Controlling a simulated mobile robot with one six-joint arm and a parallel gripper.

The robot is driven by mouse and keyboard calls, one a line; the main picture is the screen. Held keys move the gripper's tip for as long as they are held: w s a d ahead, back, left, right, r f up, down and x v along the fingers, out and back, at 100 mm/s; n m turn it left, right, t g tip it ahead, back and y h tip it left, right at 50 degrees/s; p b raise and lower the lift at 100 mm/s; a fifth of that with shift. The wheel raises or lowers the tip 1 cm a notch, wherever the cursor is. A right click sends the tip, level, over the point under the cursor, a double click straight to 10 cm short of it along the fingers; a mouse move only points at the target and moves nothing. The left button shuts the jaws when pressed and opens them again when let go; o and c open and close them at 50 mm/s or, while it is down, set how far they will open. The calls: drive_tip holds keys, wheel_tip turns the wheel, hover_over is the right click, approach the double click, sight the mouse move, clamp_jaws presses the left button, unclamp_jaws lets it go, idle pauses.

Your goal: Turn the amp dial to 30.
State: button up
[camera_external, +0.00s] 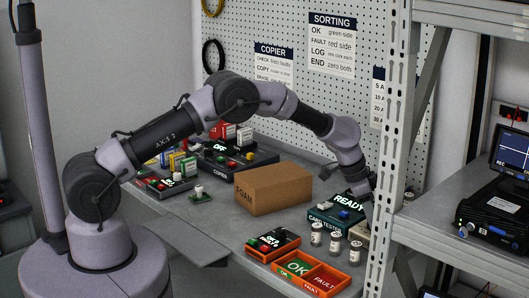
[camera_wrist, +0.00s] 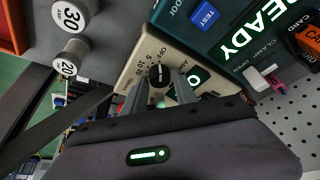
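The amp dial (camera_wrist: 159,76) is a small black knob on a beige box, with OFF and small numbers printed around it in the wrist view. I cannot read for certain which number it points at. The beige box (camera_wrist: 128,72) stands beside the card tester. My gripper (camera_wrist: 162,77) points down at the box, its two grey fingers apart on either side of the dial. A gap seems to show between fingers and knob; I cannot tell whether they touch. In the external view my gripper (camera_external: 369,200) is partly hidden by the rack post.
The card tester (camera_external: 343,208) shows READY. Small jars (camera_external: 316,235) stand before it; lids marked 30 (camera_wrist: 70,17) and 20 (camera_wrist: 70,60) show in the wrist view. An orange OK/FAULT tray (camera_external: 336,284) is at the front, a foam box (camera_external: 272,190) to the left. The rack post (camera_external: 390,150) is close.

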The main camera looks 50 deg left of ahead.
clamp_jaws()
